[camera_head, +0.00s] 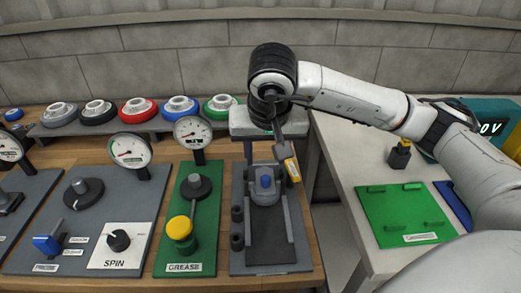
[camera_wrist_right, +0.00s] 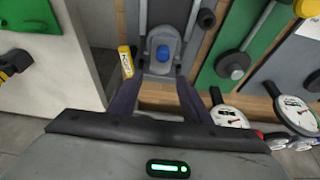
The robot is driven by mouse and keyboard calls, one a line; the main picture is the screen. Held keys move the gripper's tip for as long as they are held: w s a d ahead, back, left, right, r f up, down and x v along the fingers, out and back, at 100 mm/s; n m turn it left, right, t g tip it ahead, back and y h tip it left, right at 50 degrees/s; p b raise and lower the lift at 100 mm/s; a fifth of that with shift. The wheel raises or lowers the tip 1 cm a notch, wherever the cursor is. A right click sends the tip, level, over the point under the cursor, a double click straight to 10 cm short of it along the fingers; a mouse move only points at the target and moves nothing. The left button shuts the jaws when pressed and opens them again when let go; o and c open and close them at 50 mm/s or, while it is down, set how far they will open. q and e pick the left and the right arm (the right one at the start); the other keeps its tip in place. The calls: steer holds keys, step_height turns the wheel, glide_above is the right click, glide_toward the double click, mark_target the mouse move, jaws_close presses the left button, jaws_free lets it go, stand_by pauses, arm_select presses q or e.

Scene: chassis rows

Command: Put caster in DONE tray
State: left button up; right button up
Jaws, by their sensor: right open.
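The green DONE tray (camera_head: 400,214) lies on the pale side table at the right, with small raised green bars and a white label too small to read. Part of it shows in the wrist view (camera_wrist_right: 28,16). I cannot tell for certain which item is the caster. A grey block with a blue knob (camera_head: 264,186) sits between the rails of the dark fixture; it also shows in the wrist view (camera_wrist_right: 160,52). My left gripper is out of view.
Left are the GREASE board (camera_head: 184,250) and the SPIN board (camera_head: 108,265), with upright gauges behind. Several coloured wheel-like discs (camera_head: 138,109) line a back shelf. A black-and-yellow piece (camera_head: 400,155) stands behind the tray. A gap separates the tables.

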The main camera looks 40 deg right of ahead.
mark_target(264, 172)
steer(key=x, duration=1)
steer(key=shift+s, duration=0.15)
steer(key=c, duration=1)
steer(key=o, duration=0.4)
steer(key=c, duration=0.3)
steer(key=shift+r+p, duration=1.6)
steer(key=shift+r, duration=1)
steer(key=shift+c, duration=0.2)
